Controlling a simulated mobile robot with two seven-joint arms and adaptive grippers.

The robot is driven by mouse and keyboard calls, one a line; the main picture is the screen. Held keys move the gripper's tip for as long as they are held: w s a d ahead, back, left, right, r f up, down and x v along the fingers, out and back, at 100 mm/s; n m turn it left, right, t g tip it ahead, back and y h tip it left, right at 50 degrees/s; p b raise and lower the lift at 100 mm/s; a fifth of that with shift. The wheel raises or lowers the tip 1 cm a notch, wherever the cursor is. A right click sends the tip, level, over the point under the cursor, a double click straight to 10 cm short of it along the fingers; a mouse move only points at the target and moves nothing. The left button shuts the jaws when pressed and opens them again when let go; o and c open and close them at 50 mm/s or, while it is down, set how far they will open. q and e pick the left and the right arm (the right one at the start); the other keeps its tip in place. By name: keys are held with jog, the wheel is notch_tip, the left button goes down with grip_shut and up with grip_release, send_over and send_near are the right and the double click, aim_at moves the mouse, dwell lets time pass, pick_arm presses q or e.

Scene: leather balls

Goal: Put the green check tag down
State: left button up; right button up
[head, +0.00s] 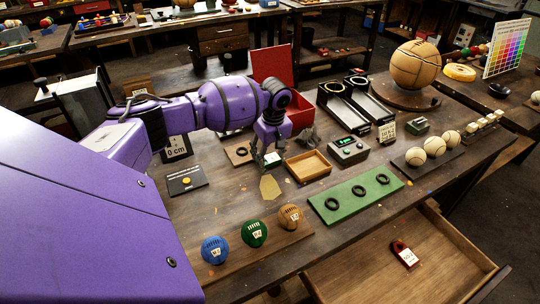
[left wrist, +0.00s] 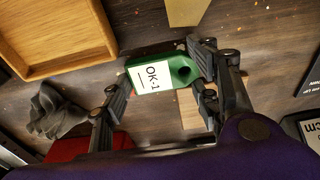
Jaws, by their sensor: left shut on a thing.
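My left gripper (head: 268,155) is over the middle of the table, left of a small wooden tray. It is shut on the green check tag (head: 272,159), which has a white label. In the left wrist view the green check tag (left wrist: 183,70) reads "OK-1" and sits between the fingertips (left wrist: 160,82). It is close to the tabletop; I cannot tell whether it touches. The wooden tray (head: 308,176) also shows in the left wrist view (left wrist: 45,68). My right gripper is not in view.
A tan pointed piece (head: 270,188) lies just in front of the gripper. A grey crumpled cloth (head: 308,135) and a red box (head: 301,116) are behind the tray. A green mat (head: 335,213) with dark rings lies front right. An open drawer (head: 360,272) holds a red tag (head: 403,250).

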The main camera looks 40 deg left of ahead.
pick_arm(q)
jog(key=shift+f, duration=0.1)
jog(key=o, duration=0.9)
jog(key=shift+o, duration=0.2)
